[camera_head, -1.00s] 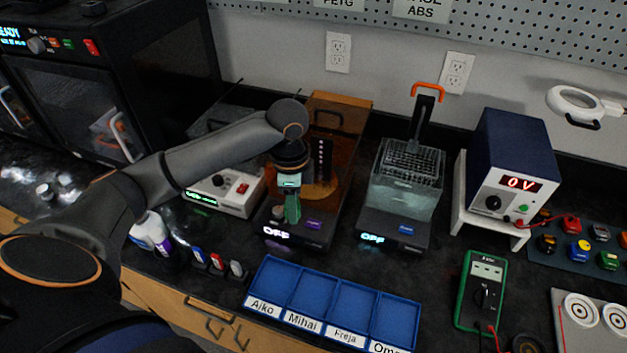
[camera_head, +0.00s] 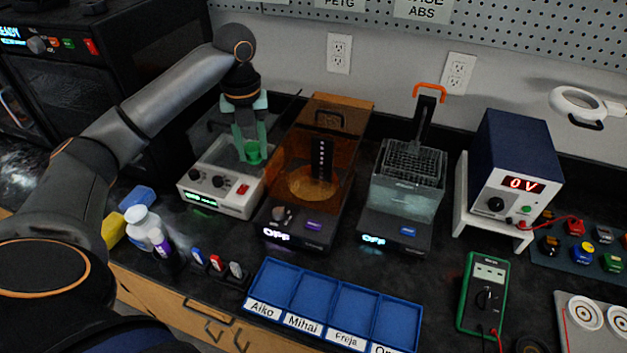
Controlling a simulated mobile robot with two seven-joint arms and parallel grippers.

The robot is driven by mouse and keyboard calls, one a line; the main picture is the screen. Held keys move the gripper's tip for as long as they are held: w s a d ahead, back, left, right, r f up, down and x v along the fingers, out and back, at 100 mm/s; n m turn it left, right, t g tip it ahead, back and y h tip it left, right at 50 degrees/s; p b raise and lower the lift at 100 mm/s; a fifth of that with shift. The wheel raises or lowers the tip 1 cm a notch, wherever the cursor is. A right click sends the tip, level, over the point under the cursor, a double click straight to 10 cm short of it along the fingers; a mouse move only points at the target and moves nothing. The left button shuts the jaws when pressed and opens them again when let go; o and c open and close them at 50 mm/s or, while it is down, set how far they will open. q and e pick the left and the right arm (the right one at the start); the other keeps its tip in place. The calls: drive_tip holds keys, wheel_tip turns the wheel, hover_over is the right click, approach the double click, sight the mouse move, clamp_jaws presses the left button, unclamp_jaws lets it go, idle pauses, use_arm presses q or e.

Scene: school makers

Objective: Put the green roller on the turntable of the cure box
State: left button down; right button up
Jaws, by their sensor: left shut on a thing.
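The cure box (camera_head: 296,226) is a dark base with an amber see-through hood and a display that reads OFF. Its round tan turntable (camera_head: 308,184) shows through the amber, with nothing seen on it. I cannot tell whether the hood is fully closed. My left gripper (camera_head: 250,150) points down left of the cure box, over the white device with knobs. It is shut on the green roller (camera_head: 254,153), which shows low between its greenish fingers. The fingers hide part of the roller, and I cannot tell whether it touches the device. My right gripper is not in view.
The white device (camera_head: 213,190) stands close left of the cure box. A clear tank unit (camera_head: 405,195) stands to its right. The blue name tray (camera_head: 337,300) lies in front. White bottles (camera_head: 143,222) and small coloured items (camera_head: 215,263) stand front left. A power supply (camera_head: 515,165) is at right.

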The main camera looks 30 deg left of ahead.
use_arm(q)
drive_tip(key=w+d+f, duration=0.2)
drive_tip(key=w+f, duration=0.1)
drive_tip(key=w+d+f, duration=0.2)
drive_tip(key=w+f, duration=0.1)
drive_tip(key=w, duration=0.1)
drive_tip(key=w+d+f, duration=0.2)
drive_tip(key=w, duration=0.2)
drive_tip(key=shift+w+d+f+p, duration=0.1)
drive_tip(key=shift+d+f+p, duration=0.2)
drive_tip(key=shift+f, duration=0.1)
drive_tip(key=shift+w+d+f, duration=0.15)
drive_tip(key=shift+w+f, duration=0.05)
drive_tip(key=shift+f, duration=0.15)
drive_tip(key=shift+w+f, duration=0.15)
drive_tip(key=shift+f, duration=1.55)
drive_tip(key=shift+f, duration=0.2)
drive_tip(key=shift+c, duration=2.4)
unclamp_jaws()
drive_tip(key=shift+r, duration=0.1)
